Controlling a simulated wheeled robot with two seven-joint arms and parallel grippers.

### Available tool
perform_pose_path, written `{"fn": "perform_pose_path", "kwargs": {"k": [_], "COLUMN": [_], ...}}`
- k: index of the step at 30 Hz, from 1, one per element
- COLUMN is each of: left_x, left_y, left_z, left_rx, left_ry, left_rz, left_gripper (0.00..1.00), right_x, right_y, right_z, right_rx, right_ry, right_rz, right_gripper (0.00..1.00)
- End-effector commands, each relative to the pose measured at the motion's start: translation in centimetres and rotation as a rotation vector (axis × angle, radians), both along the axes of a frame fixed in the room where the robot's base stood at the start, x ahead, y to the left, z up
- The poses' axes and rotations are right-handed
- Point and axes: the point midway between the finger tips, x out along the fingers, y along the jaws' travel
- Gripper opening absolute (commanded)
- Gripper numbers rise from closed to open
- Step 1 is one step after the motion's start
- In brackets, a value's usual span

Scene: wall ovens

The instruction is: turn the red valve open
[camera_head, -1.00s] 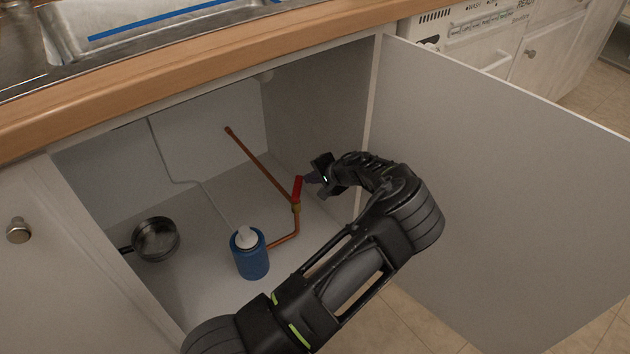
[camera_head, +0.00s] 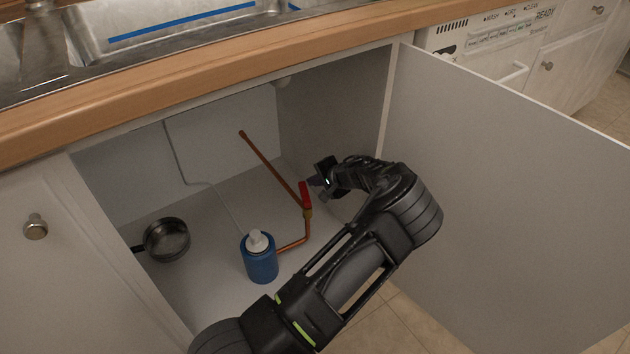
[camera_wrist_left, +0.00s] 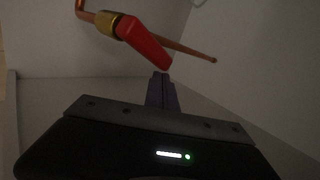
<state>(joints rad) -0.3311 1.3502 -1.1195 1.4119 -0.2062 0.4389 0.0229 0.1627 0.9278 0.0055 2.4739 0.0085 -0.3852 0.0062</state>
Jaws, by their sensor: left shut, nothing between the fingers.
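The red valve (camera_head: 304,194) is a red lever on a brass fitting (camera_head: 307,213), set on a copper pipe (camera_head: 270,166) inside the open cabinet under the sink. In the left wrist view the red lever (camera_wrist_left: 144,42) slants down to the right from the brass fitting (camera_wrist_left: 106,24). My left gripper (camera_head: 314,182) reaches in from the right side of the opening, its fingertips just right of the lever. The wrist view shows the fingers (camera_wrist_left: 161,78) closed together, close to the lever's free end; whether they touch it I cannot tell. My right gripper is not in view.
A blue bottle with a white cap (camera_head: 260,260) stands in front of the pipe. A dark pan (camera_head: 166,240) lies at the left on the cabinet floor (camera_head: 212,272). The open cabinet door (camera_head: 500,200) bounds the right side. The wooden counter edge (camera_head: 200,85) runs above.

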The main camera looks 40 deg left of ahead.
Motion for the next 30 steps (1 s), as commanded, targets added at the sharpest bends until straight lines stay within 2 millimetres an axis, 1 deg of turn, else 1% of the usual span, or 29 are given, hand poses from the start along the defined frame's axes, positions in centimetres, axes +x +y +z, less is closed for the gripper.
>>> {"fn": "perform_pose_path", "kwargs": {"k": [9,20,30], "left_x": [-0.2,-1.3,-1.3], "left_y": [-0.1,-0.9,-0.9], "left_z": [0.1,0.1,0.0], "left_rx": [0.0,0.0,0.0], "left_ry": [0.001,0.001,0.001], "left_rz": [0.001,0.0,0.001], "left_gripper": [0.0,0.0,0.0], "right_x": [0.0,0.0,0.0], "right_y": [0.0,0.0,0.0], "right_z": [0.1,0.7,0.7], "right_rx": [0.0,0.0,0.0], "right_ry": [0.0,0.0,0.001], "right_rz": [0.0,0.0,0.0], "right_gripper": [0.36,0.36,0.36]}}
